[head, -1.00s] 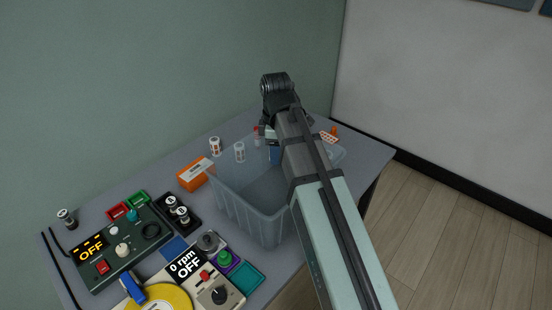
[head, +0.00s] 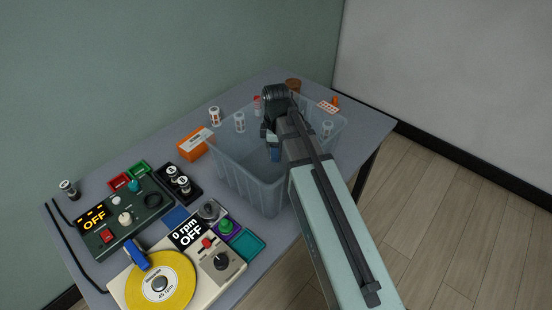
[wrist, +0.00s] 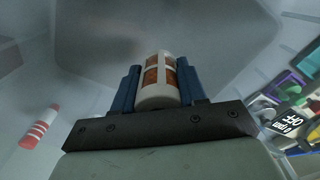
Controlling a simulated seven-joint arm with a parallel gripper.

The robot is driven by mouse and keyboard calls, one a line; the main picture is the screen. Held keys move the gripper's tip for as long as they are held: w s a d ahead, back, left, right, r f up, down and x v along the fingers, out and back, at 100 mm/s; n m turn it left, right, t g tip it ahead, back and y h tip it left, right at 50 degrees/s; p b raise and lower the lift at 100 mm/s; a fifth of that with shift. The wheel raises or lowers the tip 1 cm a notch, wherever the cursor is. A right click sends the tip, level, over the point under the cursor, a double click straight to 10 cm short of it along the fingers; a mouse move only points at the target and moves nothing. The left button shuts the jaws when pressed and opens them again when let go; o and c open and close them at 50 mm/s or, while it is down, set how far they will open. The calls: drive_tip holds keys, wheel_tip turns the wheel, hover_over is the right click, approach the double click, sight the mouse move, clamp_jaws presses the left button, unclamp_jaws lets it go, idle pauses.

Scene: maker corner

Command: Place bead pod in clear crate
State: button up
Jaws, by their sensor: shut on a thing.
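My gripper (head: 275,155) is over the clear crate (head: 250,190), its blue fingertips low within the crate's outline in the head view. In the wrist view my gripper (wrist: 160,90) is shut on the bead pod (wrist: 160,78), a small cylinder with white ends and orange-brown beads. The pod lies between the two blue fingers. In the head view my wrist and fingers hide the held pod. The crate floor is seen beyond the pod in the wrist view; I cannot tell the gap between them.
Similar pods stand behind the crate (head: 215,116) and at its right (head: 327,129). An orange box (head: 194,145) sits close to the crate's left side. A control box (head: 120,222) and a turntable (head: 160,283) fill the table's near left. A brown jar (head: 293,86) stands at the back.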

sight(276, 169)
drive_tip(key=shift+f, duration=2.85)
drive_tip(key=shift+f, duration=0.15)
drive_tip(key=o, duration=1.1)
drive_tip(key=shift+c, duration=0.2)
wheel_tip(276, 169, up, 12)
drive_tip(key=shift+r, duration=0.2)
